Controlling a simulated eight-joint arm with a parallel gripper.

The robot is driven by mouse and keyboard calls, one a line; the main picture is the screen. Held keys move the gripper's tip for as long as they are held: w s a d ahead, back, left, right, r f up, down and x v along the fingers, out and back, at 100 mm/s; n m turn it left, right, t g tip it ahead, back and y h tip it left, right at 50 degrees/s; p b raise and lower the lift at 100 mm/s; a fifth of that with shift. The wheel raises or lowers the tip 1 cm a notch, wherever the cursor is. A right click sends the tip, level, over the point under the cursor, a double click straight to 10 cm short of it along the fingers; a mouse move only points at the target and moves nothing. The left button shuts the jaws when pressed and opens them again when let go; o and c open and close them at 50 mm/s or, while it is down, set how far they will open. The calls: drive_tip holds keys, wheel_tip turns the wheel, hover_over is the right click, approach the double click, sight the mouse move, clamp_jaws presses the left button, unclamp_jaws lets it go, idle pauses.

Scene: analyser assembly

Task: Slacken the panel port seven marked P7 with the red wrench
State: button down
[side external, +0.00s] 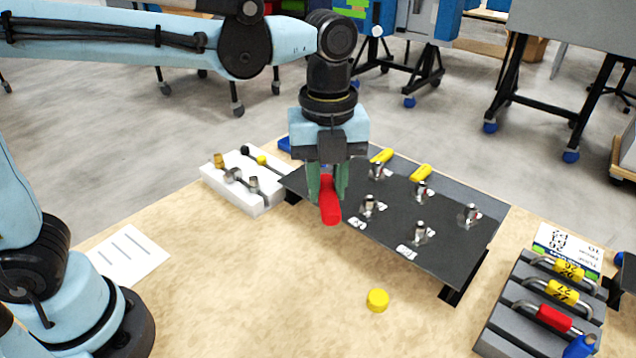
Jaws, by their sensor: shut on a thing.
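My gripper (327,192) points down over the near left side of the panel, its green fingers shut on a red handle, which I take as the red wrench (330,208). The wrench's jaw end is hidden or cannot be made out. The dark panel (445,255) stands raised on the bench and carries several metal ports, among them a front left port (369,206), a front middle port (420,232) and a right port (469,215). Small white labels lie beside the ports, too small to read, so I cannot tell which is P7. The wrench looks left of the front left port, apparently apart from it.
A white block (262,207) with metal fittings stands left of the panel. Two yellow pieces (421,173) lie at the panel's back. A yellow cap (377,300) sits on the bench in front. A grey rack (500,330) with colour-tagged bent tubes stands at right. The front bench is mostly clear.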

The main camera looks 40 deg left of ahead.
drive_tip(key=shift+r, duration=0.3)
wheel_tip(320, 180, down, 6)
drive_tip(key=w, duration=0.2)
drive_tip(key=shift+d, duration=0.35)
drive_tip(key=shift+w+f, duration=0.15)
idle(0.5)
drive_tip(key=f, duration=0.1)
drive_tip(key=w+a+f, duration=0.1)
drive_tip(key=shift+w+a+f, duration=0.25)
drive_tip(key=shift+a+f, duration=0.15)
